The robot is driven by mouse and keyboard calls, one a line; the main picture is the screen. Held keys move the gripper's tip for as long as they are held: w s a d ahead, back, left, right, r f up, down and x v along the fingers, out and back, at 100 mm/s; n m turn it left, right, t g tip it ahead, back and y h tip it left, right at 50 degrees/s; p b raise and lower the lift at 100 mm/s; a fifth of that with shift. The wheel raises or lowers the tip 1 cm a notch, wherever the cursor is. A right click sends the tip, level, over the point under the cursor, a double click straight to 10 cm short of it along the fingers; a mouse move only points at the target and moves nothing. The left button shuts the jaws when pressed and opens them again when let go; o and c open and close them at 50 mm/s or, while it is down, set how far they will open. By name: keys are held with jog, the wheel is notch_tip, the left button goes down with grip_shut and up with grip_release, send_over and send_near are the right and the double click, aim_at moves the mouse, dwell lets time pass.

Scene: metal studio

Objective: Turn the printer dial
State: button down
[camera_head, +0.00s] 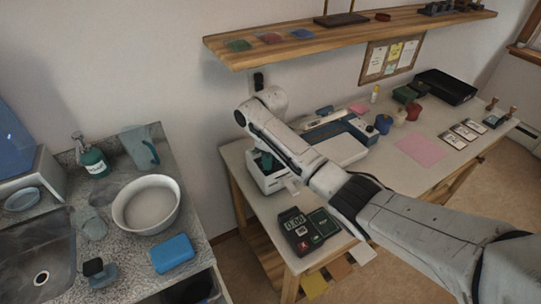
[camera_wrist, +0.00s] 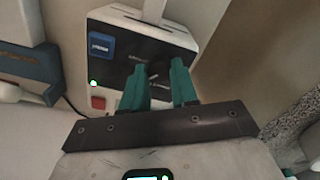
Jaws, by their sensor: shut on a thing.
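The printer (camera_head: 272,184) is a small white box with a dark front at the left end of the workbench, partly covered by my arm. In the wrist view the printer (camera_wrist: 103,17) shows a black front panel with a blue label (camera_wrist: 101,46), a lit green lamp (camera_wrist: 93,83) and a red button (camera_wrist: 98,102). My gripper (camera_wrist: 160,70) has its teal fingers against this panel, shut on the dial with a small gap between them. The dial is dark and mostly hidden by the fingers. In the head view my gripper (camera_head: 266,160) is at the printer.
A white device with a blue-grey body (camera_head: 338,148) stands right of the printer. A dark meter (camera_head: 300,230) lies in front. A wooden shelf (camera_head: 350,35) hangs above the workbench (camera_head: 375,185). A counter with a white bowl (camera_head: 147,205) and sink stands at left.

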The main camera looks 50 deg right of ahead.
jog(key=n+p, duration=0.1)
jog(key=n, duration=0.2)
jog(key=shift+a+r+n, duration=0.1)
jog(key=shift+n, duration=0.3)
jog(key=n, duration=0.3)
jog(key=shift+n+p, duration=0.3)
jog(key=shift+p, duration=0.1)
jog(key=n+p, duration=0.1)
jog(key=n, duration=1.1)
jog(key=shift+s+n, duration=0.1)
jog(key=shift+n, duration=0.2)
jog(key=n, duration=0.6)
jog(key=shift+n, duration=0.4)
jog(key=c, duration=0.9)
grip_release()
jog(key=shift+s, duration=0.1)
jog(key=shift+o, duration=0.2)
